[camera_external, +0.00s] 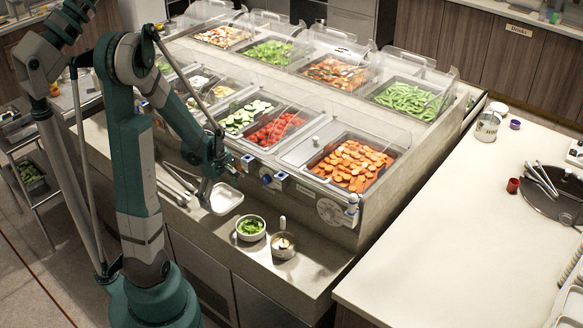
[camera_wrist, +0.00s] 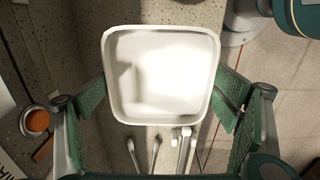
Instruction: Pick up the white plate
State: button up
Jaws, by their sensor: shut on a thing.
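The white plate (camera_external: 228,200) is a square, rounded dish with a raised rim, over the front ledge of the food counter. In the wrist view the plate (camera_wrist: 160,70) fills the space between the two green finger pads of my gripper (camera_wrist: 160,100). The pads press against its left and right sides, so my gripper is shut on it. In the external view my gripper (camera_external: 206,192) is at the plate's left edge. The plate looks level. I cannot tell whether it touches the ledge.
A bowl of greens (camera_external: 250,228) and a small container with a spoon (camera_external: 283,244) stand right of the plate. Tongs (camera_external: 176,184) lie on the ledge to its left. Covered food wells, including carrots (camera_external: 352,165), rise behind. The front ledge is narrow.

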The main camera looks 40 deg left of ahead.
aim_at(221, 202)
notch_tip(221, 202, up, 13)
jog(key=p, duration=0.2)
jog(key=shift+r, duration=0.2)
